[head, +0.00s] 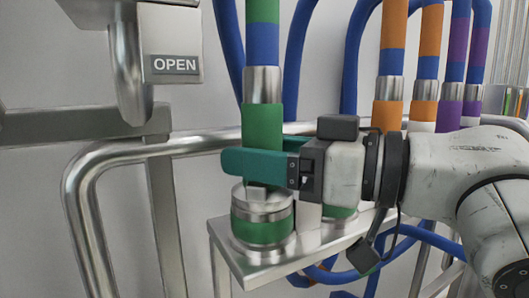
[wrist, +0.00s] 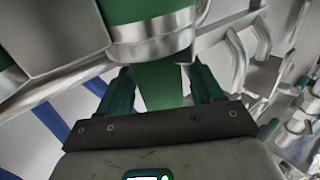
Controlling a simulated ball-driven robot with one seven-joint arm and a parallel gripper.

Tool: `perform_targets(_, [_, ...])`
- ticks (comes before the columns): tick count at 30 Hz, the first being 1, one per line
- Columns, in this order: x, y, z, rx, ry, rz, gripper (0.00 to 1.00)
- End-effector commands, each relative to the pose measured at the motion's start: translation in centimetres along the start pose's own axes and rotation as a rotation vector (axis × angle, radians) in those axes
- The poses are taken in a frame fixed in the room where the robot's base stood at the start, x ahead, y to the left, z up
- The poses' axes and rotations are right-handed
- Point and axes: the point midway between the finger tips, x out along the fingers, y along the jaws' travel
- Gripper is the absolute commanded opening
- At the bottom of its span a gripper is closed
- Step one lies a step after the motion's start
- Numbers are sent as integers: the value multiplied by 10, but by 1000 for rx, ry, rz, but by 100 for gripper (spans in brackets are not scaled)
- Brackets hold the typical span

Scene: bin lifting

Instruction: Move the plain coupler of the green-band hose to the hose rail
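In the head view the green-band hose (head: 262,44) hangs upright at the left. It is blue with green bands and a silver ferrule. Its green lower part (head: 263,122) runs down behind my gripper's near finger. Directly below is a silver coupling with a green band (head: 263,228) on a steel shelf. My gripper (head: 262,148) comes in from the right, its teal fingers on either side of the green part. The wrist view shows the green part (wrist: 160,86) between both fingers; contact is unclear. The near finger hides the join to the coupling.
The steel shelf (head: 238,268) has a second green-banded fitting (head: 338,213) behind my gripper. A bent steel pipe rail (head: 84,190) runs at the left. An OPEN sign (head: 175,65) is on a box above it. Orange-banded (head: 393,25) and purple-banded hoses (head: 455,50) hang to the right.

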Motion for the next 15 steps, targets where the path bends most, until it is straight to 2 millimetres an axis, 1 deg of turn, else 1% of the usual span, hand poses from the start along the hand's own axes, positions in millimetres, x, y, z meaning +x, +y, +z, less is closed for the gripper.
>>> perform_targets(1, [0,0,0,0,0,0,71])
perform_targets(4, [0,0,0,0,0,0,80])
perform_targets(11, [0,0,1,1,-2,0,81])
perform_targets(15, [-8,1,2,1,0,3,81])
